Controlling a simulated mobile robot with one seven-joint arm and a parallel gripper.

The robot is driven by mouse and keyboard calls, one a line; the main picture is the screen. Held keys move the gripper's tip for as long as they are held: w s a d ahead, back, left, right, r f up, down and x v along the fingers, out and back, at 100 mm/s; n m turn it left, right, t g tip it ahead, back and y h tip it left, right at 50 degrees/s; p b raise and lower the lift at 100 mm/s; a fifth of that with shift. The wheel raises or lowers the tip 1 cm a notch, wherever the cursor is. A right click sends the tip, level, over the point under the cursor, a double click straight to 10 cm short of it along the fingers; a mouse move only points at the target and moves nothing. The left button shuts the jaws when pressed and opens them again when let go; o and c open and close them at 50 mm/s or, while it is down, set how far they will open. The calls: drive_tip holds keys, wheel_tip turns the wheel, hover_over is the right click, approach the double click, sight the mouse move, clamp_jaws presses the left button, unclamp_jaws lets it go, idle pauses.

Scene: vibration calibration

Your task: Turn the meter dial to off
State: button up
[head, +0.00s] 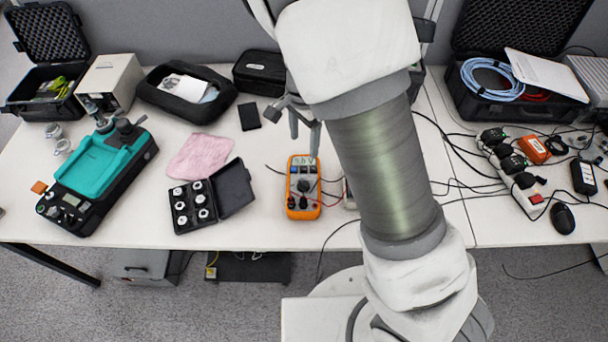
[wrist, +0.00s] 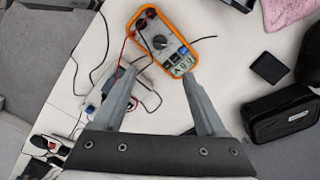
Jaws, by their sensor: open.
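The orange and grey meter (head: 303,188) lies on the white table, left of my arm in the head view. Its display is lit at its far end. Its round dark dial (head: 304,186) sits in the middle of its face. My gripper (wrist: 161,72) is open and empty. Its fingers point at the meter's display end, and the dial lies beyond the fingertips. In the head view my gripper (head: 305,115) is partly hidden by my arm.
A black case of white-topped parts (head: 235,188) lies left of the meter, with a pink cloth (head: 200,155) behind. A teal and black device (head: 100,170) stands further left. Cables and a power strip (head: 515,175) cover the right side. Thin leads run beside the meter.

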sight(304, 182)
wheel_tip(304, 182, down, 17)
drive_tip(key=b, duration=0.2)
drive_tip(key=shift+f+b, duration=0.1)
drive_tip(key=shift+b, duration=0.2)
drive_tip(key=shift+c, duration=0.3)
clamp_jaws()
